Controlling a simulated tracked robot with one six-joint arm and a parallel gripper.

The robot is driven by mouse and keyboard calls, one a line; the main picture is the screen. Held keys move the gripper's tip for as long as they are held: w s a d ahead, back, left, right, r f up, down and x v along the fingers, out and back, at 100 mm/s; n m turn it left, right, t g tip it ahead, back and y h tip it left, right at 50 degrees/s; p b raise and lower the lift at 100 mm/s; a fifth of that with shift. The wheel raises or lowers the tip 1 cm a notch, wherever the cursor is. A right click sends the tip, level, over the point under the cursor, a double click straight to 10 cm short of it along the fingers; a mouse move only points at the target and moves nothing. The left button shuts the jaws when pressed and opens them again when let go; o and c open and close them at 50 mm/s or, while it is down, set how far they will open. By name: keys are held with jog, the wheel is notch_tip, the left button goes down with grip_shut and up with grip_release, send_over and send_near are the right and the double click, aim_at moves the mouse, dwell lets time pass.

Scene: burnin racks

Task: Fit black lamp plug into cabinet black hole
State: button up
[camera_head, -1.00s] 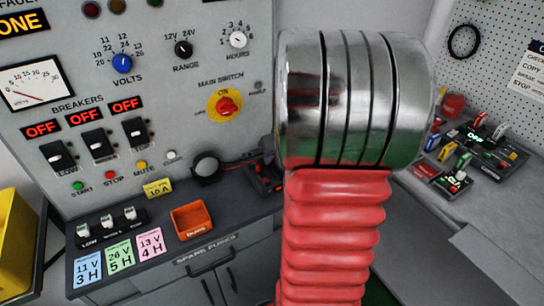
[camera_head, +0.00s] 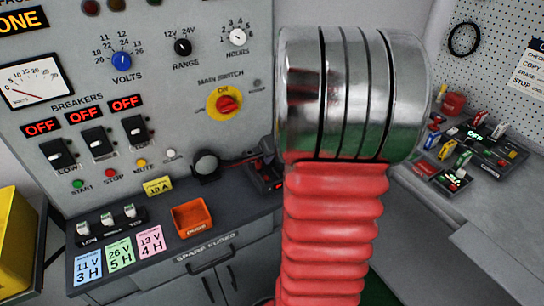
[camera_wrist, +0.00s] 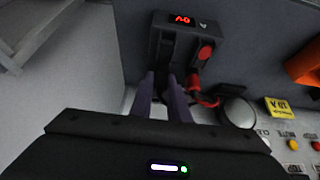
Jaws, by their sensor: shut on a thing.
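In the wrist view, my gripper (camera_wrist: 164,96) reaches toward a dark unit (camera_wrist: 160,28) with a lit red display and a red button. The fingers are shut on a dark thing at the unit's front, whose shape is hard to make out. It may be the black lamp plug, but I cannot tell. A red cable (camera_wrist: 205,99) curves close beside the fingers toward a round dark-rimmed disc (camera_wrist: 239,109). In the head view, the disc (camera_head: 206,164) sits low against the cabinet (camera_head: 200,110). My arm hides the fingers there. I cannot make out the black hole.
An orange bin (camera_head: 193,219) and a row of small switches (camera_head: 108,221) are on the ledge to the left. A yellow box (camera_head: 18,240) stands at the far left. Several small coloured devices lie on the right bench (camera_head: 490,225). Breakers and knobs cover the panel.

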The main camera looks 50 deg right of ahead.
jog(key=shift+f, duration=0.25)
dwell(0.3)
jog(key=o, duration=0.9)
jog(key=shift+o, duration=0.4)
jog(key=o, duration=0.4)
jog(key=shift+c, duration=0.2)
jog(key=shift+r, duration=2.8)
